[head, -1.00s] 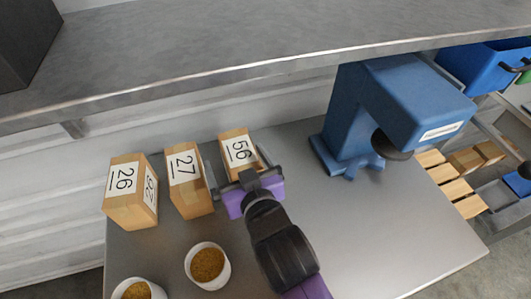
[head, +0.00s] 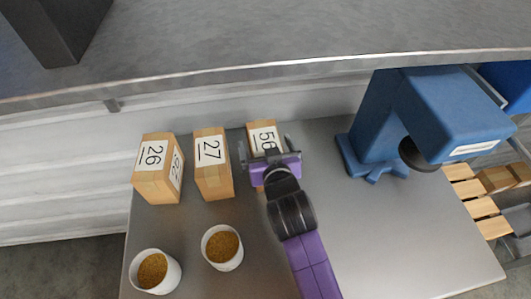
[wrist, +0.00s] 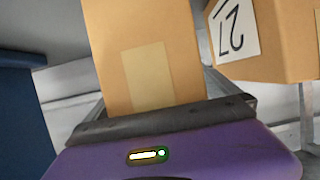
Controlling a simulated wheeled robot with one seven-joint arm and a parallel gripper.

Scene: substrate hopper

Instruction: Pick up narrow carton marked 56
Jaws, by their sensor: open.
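The narrow carton marked 56 (head: 262,135) stands upright on the grey table, rightmost of three cartons in the head view. My purple gripper (head: 265,152) is at it, with one finger on each side of the carton and the jaws open. The gripper hides the carton's lower part and part of its label. In the wrist view, the brown carton (wrist: 145,50) with a paler tape strip fills the space ahead of the gripper body (wrist: 165,115). Whether the fingers touch its sides cannot be told.
The carton marked 27 (head: 213,180) stands close on the left, and the carton marked 26 (head: 155,187) beyond it. Two white tubs of brown grains (head: 222,262) (head: 172,279) stand in front. A blue machine (head: 440,115) is at right. A metal shelf edge (head: 250,72) runs above.

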